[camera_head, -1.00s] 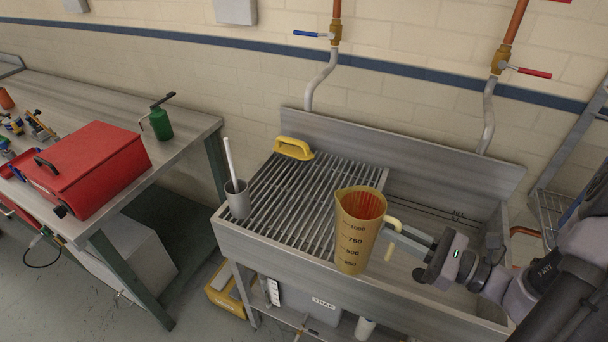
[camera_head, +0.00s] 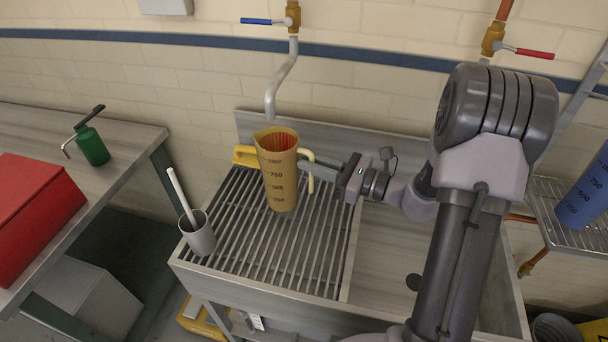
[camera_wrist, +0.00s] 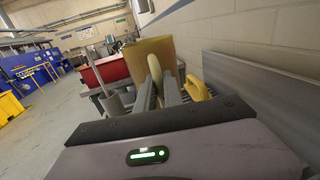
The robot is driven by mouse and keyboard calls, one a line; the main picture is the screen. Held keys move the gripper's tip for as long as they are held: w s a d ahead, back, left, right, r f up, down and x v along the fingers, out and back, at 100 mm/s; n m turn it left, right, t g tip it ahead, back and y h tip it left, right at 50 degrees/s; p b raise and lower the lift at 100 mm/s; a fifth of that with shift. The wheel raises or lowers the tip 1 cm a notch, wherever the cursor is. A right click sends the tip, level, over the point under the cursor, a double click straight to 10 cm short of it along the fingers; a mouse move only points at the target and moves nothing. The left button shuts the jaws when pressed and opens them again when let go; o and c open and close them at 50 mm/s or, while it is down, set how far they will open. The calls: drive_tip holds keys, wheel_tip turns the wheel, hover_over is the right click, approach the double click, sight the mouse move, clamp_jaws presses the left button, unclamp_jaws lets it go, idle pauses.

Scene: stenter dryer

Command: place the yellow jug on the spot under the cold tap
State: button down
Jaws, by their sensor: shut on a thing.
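The yellow jug (camera_head: 279,172) has dark volume marks and a reddish inside. It is upright over the back part of the slatted drainer, below the spout of the blue-handled cold tap (camera_head: 283,75). My gripper (camera_head: 308,168) comes from the right and is shut on the jug's handle. In the wrist view the jug (camera_wrist: 152,58) stands ahead of the fingers (camera_wrist: 158,88), with the pale handle between them. I cannot tell whether the jug's base touches the slats. Any marked spot under the tap is hidden.
A yellow-handled brush or float (camera_head: 245,156) lies behind the jug, partly hidden. A grey cup with a white stick (camera_head: 198,236) stands at the drainer's left front. The front slats (camera_head: 270,255) are clear. The sink basin (camera_head: 385,265) is right, the red-handled tap (camera_head: 493,40) above it.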

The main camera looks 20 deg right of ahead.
drive_tip(key=shift+w+a+f+b, duration=0.1)
drive_tip(key=shift+w+f+b, duration=0.25)
drive_tip(key=shift+f, duration=0.25)
drive_tip(key=shift+w+a+f+b, duration=0.1)
drive_tip(key=shift+w+f+b, duration=0.25)
drive_tip(key=shift+f, duration=0.3)
drive_tip(key=shift+w+a+f+b, duration=0.1)
drive_tip(key=shift+w+f+b, duration=0.25)
drive_tip(key=shift+f, duration=0.4)
drive_tip(key=c, duration=1.5)
unclamp_jaws()
